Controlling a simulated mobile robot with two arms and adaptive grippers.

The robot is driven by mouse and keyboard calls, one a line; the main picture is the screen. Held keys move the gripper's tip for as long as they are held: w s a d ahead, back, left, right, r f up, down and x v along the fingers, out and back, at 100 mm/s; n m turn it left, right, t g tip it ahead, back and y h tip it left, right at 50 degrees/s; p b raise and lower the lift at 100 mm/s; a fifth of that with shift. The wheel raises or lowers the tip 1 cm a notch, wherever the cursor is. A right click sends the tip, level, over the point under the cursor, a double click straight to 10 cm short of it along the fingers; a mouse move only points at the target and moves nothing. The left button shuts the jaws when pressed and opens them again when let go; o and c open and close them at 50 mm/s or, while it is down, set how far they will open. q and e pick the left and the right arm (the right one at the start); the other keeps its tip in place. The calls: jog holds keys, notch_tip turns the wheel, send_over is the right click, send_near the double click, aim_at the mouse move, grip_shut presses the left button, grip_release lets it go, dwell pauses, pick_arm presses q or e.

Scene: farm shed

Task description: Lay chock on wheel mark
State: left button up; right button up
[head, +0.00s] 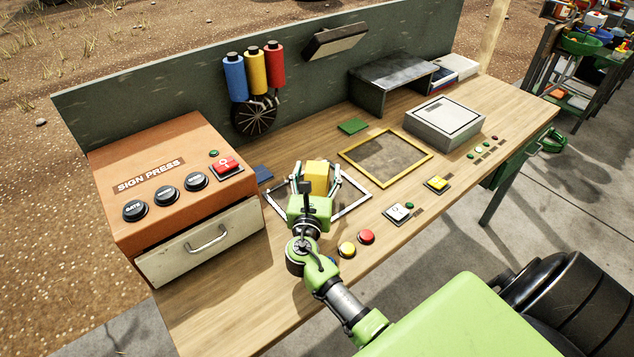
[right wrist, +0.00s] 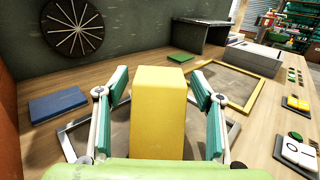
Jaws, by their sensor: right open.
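A yellow block (head: 317,176), which looks like the chock, is at the white-framed patch (head: 352,207) on the bench. My right gripper (head: 318,184) is open, with one finger on each side of the block. In the right wrist view the yellow block (right wrist: 158,110) fills the space between the teal finger pads (right wrist: 160,88), with small gaps at both sides. The block's underside is hidden, so I cannot tell whether it touches the bench. No plainly labelled wheel mark shows; a dark spoked wheel disc (head: 254,115) is on the back panel. My left gripper is not in view.
The orange sign press (head: 165,185) stands at left. A yellow-framed patch (head: 428,157) lies to the right. A blue pad (head: 263,173), a green pad (head: 353,126) and a grey box (head: 444,120) are on the bench. Buttons (head: 366,237) and switches line the front edge.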

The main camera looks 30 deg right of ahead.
jog(key=c, duration=1.4)
jog(key=shift+w+r, duration=0.1)
grip_shut()
jog(key=shift+r, duration=0.1)
